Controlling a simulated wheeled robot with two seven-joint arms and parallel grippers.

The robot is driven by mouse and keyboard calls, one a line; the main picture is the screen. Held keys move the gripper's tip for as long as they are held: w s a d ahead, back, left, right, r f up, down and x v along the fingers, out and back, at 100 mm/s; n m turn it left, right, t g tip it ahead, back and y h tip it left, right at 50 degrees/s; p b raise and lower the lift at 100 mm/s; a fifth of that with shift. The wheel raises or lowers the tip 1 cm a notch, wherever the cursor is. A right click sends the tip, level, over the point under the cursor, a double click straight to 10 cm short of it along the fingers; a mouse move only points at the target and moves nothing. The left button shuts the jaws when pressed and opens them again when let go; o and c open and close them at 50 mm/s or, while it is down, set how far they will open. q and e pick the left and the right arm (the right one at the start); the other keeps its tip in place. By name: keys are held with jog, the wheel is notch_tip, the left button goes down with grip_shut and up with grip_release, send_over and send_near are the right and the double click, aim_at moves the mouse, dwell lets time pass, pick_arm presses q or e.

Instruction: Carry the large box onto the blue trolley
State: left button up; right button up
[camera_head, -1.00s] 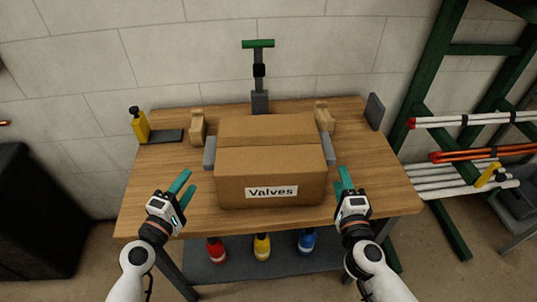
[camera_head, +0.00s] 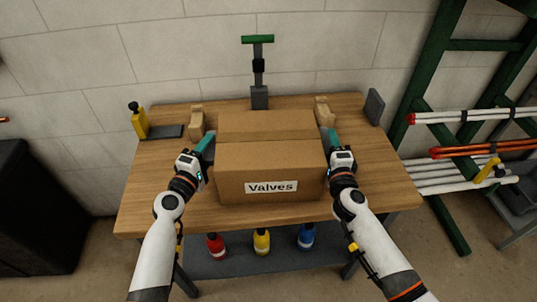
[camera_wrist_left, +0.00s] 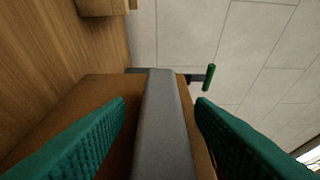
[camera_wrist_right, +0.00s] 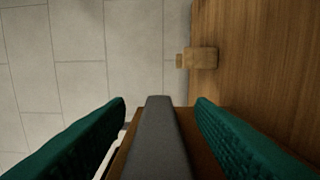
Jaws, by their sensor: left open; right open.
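The large brown cardboard box (camera_head: 268,163), labelled "Valves", sits on the wooden workbench. It has a grey handle on each side. My left gripper (camera_head: 206,146) is at the box's left side, its open green fingers on either side of the grey left handle (camera_wrist_left: 163,125). My right gripper (camera_head: 331,143) is at the right side, its open fingers on either side of the grey right handle (camera_wrist_right: 159,135). Neither gripper is closed on its handle. In the head view my grippers largely hide the handles. No blue trolley is in view.
The workbench (camera_head: 160,195) also holds a yellow bottle (camera_head: 139,121), two wooden blocks (camera_head: 197,123) (camera_head: 324,112) and a grey stand with a green bar (camera_head: 258,70) behind the box. Red, yellow and blue bottles stand on the lower shelf. A green pipe rack (camera_head: 440,80) stands right.

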pick_arm(q)
jog(key=shift+w+d, duration=0.1)
jog(key=shift+w, duration=0.1)
pick_arm(e)
jog(key=shift+w, duration=0.25)
pick_arm(q)
grip_shut()
pick_arm(e)
grip_shut()
dwell(0.8)
